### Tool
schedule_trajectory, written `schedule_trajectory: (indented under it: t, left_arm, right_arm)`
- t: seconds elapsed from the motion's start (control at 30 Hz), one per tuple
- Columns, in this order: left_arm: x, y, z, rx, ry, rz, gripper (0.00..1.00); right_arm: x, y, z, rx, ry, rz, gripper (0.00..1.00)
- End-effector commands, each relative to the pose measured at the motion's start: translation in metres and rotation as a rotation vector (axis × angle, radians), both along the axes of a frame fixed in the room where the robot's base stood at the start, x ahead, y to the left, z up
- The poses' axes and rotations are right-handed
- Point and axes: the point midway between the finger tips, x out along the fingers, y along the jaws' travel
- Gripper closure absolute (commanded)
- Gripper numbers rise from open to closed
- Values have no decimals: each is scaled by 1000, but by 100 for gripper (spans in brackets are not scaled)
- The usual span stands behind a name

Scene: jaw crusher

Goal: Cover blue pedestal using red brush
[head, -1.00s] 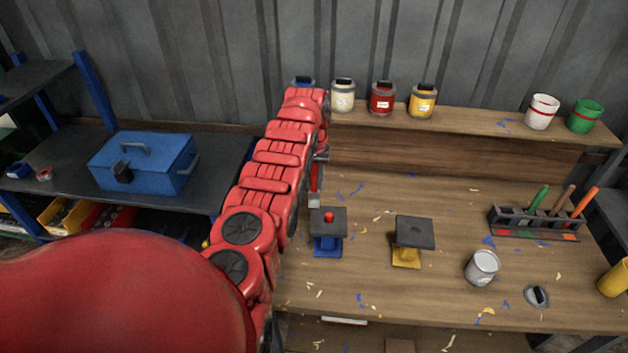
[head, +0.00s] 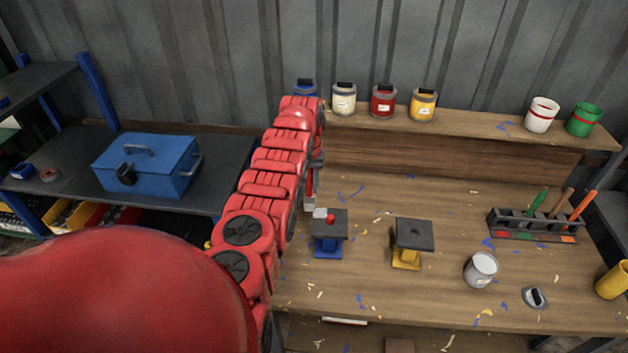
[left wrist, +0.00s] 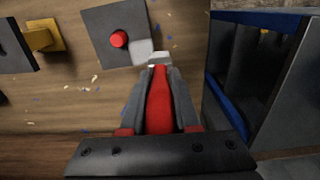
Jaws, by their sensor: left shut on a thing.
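The blue pedestal (head: 327,250) stands on the workbench, with a square dark top and a small red round thing on it. The dark top also shows in the left wrist view (left wrist: 100,20). My left gripper (left wrist: 158,98) is shut on the red brush (left wrist: 158,105), whose red handle lies between the fingers. The pale bristles overlap the top's edge close to the red round thing; I cannot tell whether they touch. In the head view my left gripper (head: 313,180) is mostly hidden by my arm. My right gripper is not in view.
A yellow pedestal (head: 407,258) stands right of the blue one. Farther right are an open grey can (head: 481,268), a loose lid (head: 535,297) and a brush rack (head: 530,226). Paint cans (head: 383,102) line the back shelf. A blue toolbox (head: 147,165) sits at left.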

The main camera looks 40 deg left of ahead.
Motion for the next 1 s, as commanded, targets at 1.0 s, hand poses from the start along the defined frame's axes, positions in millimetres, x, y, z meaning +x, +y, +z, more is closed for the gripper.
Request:
schedule_trajectory:
  t: [1.0]
  left_arm:
    - [-33,47,-1,1,-2,0,100]
  right_arm:
    - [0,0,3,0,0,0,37]
